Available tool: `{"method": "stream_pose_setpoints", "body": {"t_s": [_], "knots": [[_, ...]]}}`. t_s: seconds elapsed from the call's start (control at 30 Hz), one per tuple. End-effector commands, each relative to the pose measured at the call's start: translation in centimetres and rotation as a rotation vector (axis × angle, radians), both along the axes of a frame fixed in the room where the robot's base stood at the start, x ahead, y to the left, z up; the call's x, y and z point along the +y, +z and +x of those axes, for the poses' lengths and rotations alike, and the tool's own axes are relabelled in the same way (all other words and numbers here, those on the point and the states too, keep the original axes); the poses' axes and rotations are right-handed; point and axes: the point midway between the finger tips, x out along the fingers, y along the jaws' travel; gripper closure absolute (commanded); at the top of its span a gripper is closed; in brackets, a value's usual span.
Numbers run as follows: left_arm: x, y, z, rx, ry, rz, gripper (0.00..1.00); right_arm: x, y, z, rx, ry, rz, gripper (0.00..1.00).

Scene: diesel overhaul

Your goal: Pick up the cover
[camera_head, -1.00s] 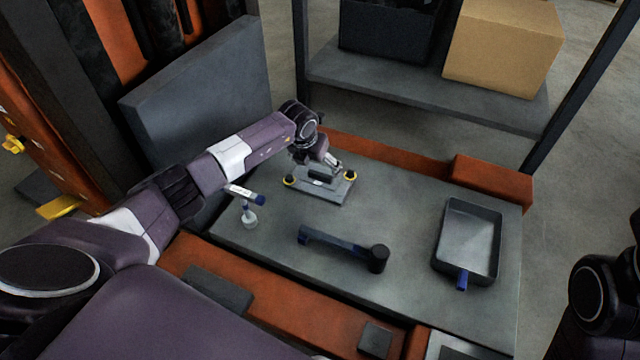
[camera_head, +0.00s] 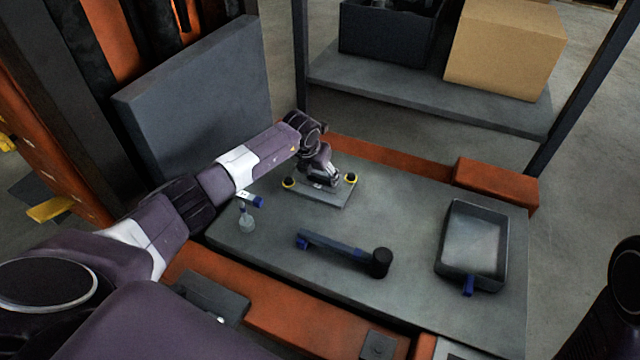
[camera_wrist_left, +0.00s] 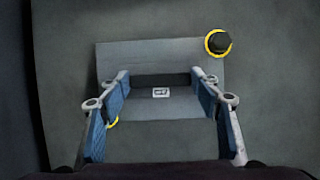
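The cover (camera_head: 328,198) is a grey rectangular plate lying on the grey bench top, with black knobs in yellow rings at its corners. My left gripper (camera_head: 322,181) is right above the plate. In the left wrist view its blue-padded fingers (camera_wrist_left: 160,98) stand apart, one at each end of the handle. A gap to the pads seems to remain; contact is hard to tell. My right gripper is out of view.
On the bench (camera_head: 400,210) are a dark-headed hammer-like tool (camera_head: 345,250), a small bottle (camera_head: 246,218), a blue-and-white item (camera_head: 250,199) and a grey tray (camera_head: 472,240). An orange block (camera_head: 497,184) sits at the far right corner. A cardboard box (camera_head: 505,45) stands on the shelf behind.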

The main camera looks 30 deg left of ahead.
Motion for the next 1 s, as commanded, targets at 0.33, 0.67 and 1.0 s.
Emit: {"method": "stream_pose_setpoints", "body": {"t_s": [0.33,0.67,1.0], "knots": [[0.0,0.1,0.1,-0.003,0.001,-0.001,0.76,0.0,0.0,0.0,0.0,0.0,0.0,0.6],[0.0,1.3,0.1,-0.003,0.001,-0.001,0.76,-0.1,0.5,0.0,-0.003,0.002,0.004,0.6],[0.0,7.1,0.2,-0.006,-0.001,0.0,0.76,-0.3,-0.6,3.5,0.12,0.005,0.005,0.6]]}}
